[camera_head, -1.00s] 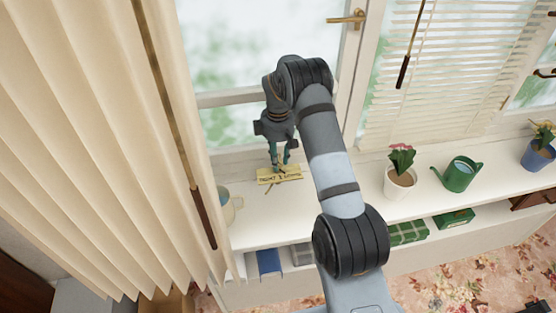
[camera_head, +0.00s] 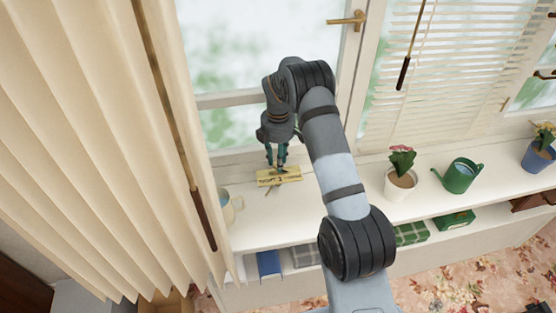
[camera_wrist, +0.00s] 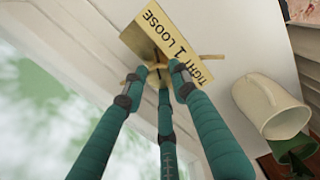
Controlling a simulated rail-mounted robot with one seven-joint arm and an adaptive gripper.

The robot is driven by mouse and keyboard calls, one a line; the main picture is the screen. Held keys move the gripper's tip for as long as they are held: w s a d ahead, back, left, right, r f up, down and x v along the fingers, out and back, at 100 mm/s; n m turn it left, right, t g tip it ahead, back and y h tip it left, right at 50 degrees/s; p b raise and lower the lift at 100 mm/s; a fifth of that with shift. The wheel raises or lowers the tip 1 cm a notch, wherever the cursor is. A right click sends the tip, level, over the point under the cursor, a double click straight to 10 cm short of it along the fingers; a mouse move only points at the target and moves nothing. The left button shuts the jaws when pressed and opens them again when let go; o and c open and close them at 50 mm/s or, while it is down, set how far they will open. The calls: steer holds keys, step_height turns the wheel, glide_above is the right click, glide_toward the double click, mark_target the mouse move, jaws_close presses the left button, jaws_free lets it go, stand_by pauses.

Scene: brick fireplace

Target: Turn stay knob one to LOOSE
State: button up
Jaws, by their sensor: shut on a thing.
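A brass plate (camera_head: 290,176) lies on the white sill below the window. In the wrist view the plate (camera_wrist: 178,30) reads TIGHT, 1 and LOOSE. Stay knob one, a small brass knob with thin arms (camera_wrist: 158,56), stands at the plate, partly hidden by my fingers. My gripper (camera_head: 276,166) points down over the plate. In the wrist view its teal fingers (camera_wrist: 157,72) close around the knob. I cannot tell which word the knob points to.
A cream mug (camera_wrist: 268,103) stands beside the plate, close to the long beige curtain (camera_head: 90,150). A potted flower (camera_head: 400,180) and a green watering can (camera_head: 460,175) stand right along the sill. The window glass (camera_head: 265,45) rises behind my gripper.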

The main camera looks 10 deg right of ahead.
steer(key=o, duration=1.2)
steer(key=shift+c, duration=0.2)
step_height(320, 180, up, 12)
stand_by(0.3)
step_height(320, 180, down, 12)
steer(key=shift+f, duration=0.1)
stand_by(0.4)
